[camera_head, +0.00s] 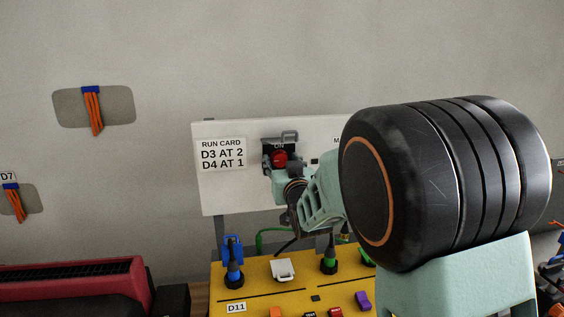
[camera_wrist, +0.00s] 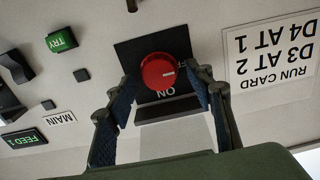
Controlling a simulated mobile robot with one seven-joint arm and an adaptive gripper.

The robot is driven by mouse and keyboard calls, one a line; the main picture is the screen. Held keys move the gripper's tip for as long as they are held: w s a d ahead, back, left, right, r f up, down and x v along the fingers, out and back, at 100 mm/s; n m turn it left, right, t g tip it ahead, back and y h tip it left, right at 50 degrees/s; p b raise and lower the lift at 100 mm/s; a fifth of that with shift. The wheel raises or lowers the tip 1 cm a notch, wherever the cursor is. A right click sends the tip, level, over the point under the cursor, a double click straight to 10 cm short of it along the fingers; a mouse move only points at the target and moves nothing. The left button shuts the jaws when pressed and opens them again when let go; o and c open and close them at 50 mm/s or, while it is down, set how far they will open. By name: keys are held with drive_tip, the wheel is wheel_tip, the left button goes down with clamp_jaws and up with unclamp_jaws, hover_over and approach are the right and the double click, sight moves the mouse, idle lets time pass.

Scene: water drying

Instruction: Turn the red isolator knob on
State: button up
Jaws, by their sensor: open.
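The red isolator knob (camera_head: 279,158) is on a dark plate on the white panel (camera_head: 225,185), with the word ON above it. In the wrist view the red knob (camera_wrist: 159,71) shows upside down with its plate (camera_wrist: 175,44), and a small pale mark is on its right side. My gripper (camera_head: 272,165) is at the panel in front of the knob. In the wrist view my gripper's fingers (camera_wrist: 163,88) are spread, one on each side of the knob. I cannot tell whether they touch it. In the head view the gripper and arm hide part of the plate.
A run card (camera_head: 222,154) reads D3 AT 2, D4 AT 1. In the wrist view a green TRY button (camera_wrist: 62,39) and a FEED 1 sign (camera_wrist: 25,140) are on the panel. Below is a yellow board (camera_head: 255,300) with plugs and switches. A red case (camera_head: 75,285) is at lower left.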

drive_tip(key=shift+c, duration=0.5)
drive_tip(key=c, duration=1)
drive_tip(key=shift+f+m+b, duration=0.1)
drive_tip(key=shift+m+b, duration=0.2)
drive_tip(key=shift+b, duration=0.35)
drive_tip(key=m+b, duration=0.1)
drive_tip(key=b, duration=0.1)
drive_tip(key=m+b, duration=0.1)
drive_tip(key=b, duration=0.1)
drive_tip(key=shift+d+f+m, duration=0.1)
drive_tip(key=shift+f+m, duration=0.1)
drive_tip(key=shift+m, duration=0.1)
drive_tip(key=m+b, duration=0.5)
drive_tip(key=b, duration=0.2)
drive_tip(key=shift+d, duration=0.1)
drive_tip(key=m+b, duration=0.6)
drive_tip(key=shift+f+m, duration=0.1)
drive_tip(key=shift+m, duration=0.2)
drive_tip(key=m+b, duration=0.3)
drive_tip(key=shift+r+b, duration=0.2)
drive_tip(key=shift+b, duration=0.15)
